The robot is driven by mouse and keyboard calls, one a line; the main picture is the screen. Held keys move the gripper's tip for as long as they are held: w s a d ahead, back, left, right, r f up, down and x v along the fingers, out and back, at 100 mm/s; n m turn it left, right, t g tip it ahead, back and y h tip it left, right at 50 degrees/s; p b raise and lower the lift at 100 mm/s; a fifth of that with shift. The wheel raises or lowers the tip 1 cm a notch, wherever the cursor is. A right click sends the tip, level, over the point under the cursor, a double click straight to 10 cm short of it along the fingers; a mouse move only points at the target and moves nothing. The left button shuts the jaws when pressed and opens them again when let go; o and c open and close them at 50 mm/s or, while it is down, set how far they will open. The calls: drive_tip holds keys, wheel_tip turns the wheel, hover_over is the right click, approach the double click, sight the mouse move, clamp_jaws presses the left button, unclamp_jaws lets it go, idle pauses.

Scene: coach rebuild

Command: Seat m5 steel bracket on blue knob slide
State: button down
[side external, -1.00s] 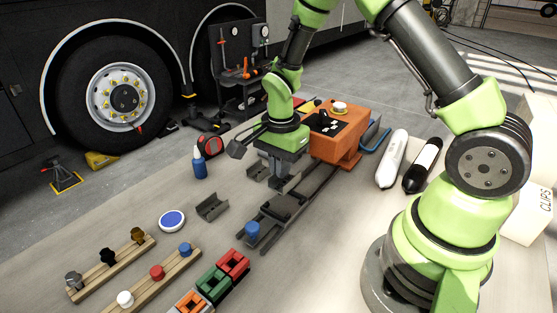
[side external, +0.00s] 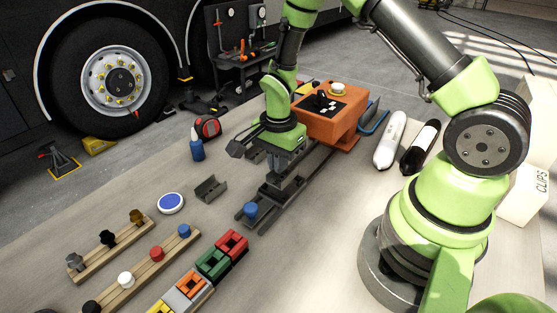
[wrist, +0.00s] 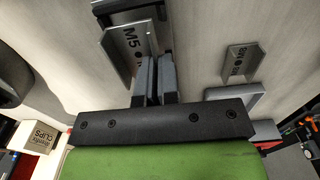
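The m5 steel bracket (wrist: 121,45) is a grey angled channel marked M5, beyond my fingertips in the wrist view. My gripper (wrist: 155,68) has its fingers close together at the bracket's wall and looks shut on it. The blue knob (side external: 250,209) stands at the near end of the dark slide (side external: 264,222) in the side external view. There my gripper (side external: 279,186) is low over the slide's carriage, just behind the blue knob. The fingers and carriage hide much of the bracket, so I cannot tell whether it touches the slide.
A grey bracket (side external: 210,189) lies on the table left of the slide. An orange box (side external: 330,115) stands at the slide's far end. Wooden strips with knobs (side external: 152,262), coloured blocks (side external: 213,264) and a blue-topped disc (side external: 171,203) lie nearer the camera. Bare table lies between them.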

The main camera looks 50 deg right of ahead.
drive_tip(key=shift+f, duration=0.95)
idle(2.0)
drive_tip(key=c, duration=1.8)
unclamp_jaws()
drive_tip(key=o, duration=0.5)
drive_tip(key=shift+w, duration=0.1)
drive_tip(key=shift+c, duration=0.2)
drive_tip(key=c, duration=0.3)
